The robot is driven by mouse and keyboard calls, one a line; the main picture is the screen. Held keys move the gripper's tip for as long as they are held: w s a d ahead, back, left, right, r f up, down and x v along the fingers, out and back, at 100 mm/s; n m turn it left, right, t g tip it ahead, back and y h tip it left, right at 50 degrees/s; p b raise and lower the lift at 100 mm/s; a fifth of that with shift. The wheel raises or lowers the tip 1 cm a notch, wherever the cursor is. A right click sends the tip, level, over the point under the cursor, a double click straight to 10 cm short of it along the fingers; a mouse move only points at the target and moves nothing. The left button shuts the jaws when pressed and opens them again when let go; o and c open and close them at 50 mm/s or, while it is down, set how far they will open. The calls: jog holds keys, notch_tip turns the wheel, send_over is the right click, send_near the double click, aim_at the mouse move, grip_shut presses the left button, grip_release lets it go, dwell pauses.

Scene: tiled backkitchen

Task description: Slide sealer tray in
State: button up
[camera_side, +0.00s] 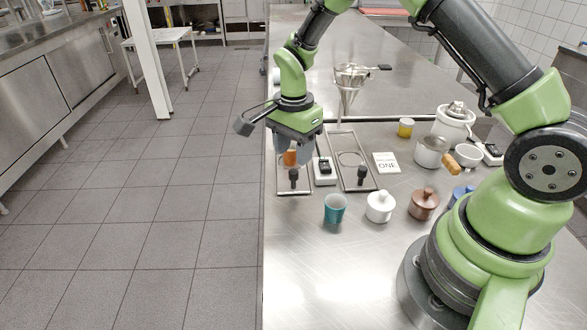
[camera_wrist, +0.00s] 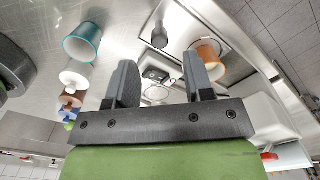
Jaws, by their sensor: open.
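Two flat metal trays with upright black knobs lie at the left of the steel counter; I cannot tell which is the sealer tray. The left tray (camera_side: 283,187) carries an orange cup (camera_side: 290,158) and has a black knob (camera_side: 294,176). The right tray (camera_side: 345,181) has a round opening and its own knob (camera_side: 363,174). My gripper (camera_side: 296,147) is open and empty above the left tray. In the wrist view the orange cup (camera_wrist: 209,58) shows beside the right finger, and the left tray's knob (camera_wrist: 160,36) lies beyond the fingertips. The fingers partly hide the trays.
A white box (camera_side: 325,172) stands between the trays. A teal cup (camera_side: 334,208), white lidded pot (camera_side: 380,206) and brown pot (camera_side: 423,204) stand in front. A funnel stand (camera_side: 347,88) rises behind. The counter's left edge is close to the left tray.

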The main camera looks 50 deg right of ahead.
aim_at(294, 170)
notch_tip(294, 170, down, 5)
jog(key=shift+f, duration=0.2)
grip_shut()
jog(key=shift+d, duration=0.1)
